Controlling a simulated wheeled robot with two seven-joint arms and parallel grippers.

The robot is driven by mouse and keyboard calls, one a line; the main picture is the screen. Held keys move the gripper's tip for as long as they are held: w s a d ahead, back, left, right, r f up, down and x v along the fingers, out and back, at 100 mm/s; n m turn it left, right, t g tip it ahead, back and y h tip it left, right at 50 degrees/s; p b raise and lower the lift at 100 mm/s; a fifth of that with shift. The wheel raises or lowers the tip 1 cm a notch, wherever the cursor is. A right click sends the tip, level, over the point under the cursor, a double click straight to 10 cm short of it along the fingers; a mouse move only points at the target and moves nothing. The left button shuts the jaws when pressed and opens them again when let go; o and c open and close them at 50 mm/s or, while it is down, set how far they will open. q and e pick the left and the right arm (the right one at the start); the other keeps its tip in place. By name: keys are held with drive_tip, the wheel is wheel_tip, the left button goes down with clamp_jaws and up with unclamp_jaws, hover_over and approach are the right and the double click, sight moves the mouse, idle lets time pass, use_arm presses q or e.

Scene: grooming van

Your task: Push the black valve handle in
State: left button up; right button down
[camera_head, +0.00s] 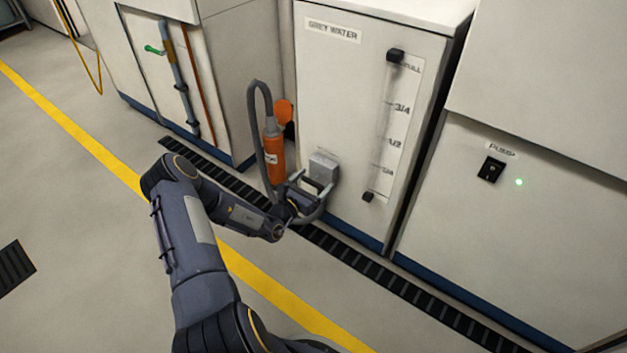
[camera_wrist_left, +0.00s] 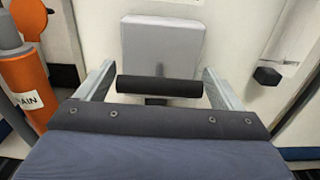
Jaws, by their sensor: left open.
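The black valve handle (camera_wrist_left: 159,86) shows in the left wrist view as a horizontal black bar on a short stem, in front of a grey block (camera_wrist_left: 162,46) on the cabinet face. My left gripper (camera_wrist_left: 159,88) is open, with one finger on each side of the bar; I cannot tell if they touch it. In the head view my left gripper (camera_head: 311,190) is at the low front of the grey water cabinet, just below the grey block (camera_head: 324,166). The handle is hard to make out there. My right gripper is not in view.
An orange cylinder (camera_head: 274,158) with a grey hose (camera_head: 254,110) stands close left of my gripper. A level gauge (camera_head: 386,125) is to the right on the grey water cabinet (camera_head: 340,75). A black floor grate (camera_head: 400,299) runs along the cabinets. The floor to the left is open.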

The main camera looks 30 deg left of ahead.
use_arm(q)
drive_tip(key=o, duration=1.2)
drive_tip(key=shift+w, duration=0.15)
drive_tip(key=shift+c, duration=0.2)
drive_tip(key=s+p, duration=0.1)
drive_tip(key=s, duration=0.1)
drive_tip(key=s+p, duration=0.1)
drive_tip(key=s, duration=0.1)
drive_tip(key=s+p, duration=0.1)
drive_tip(key=s, duration=0.2)
drive_tip(key=shift+a, duration=0.25)
drive_tip(key=shift+s, duration=0.4)
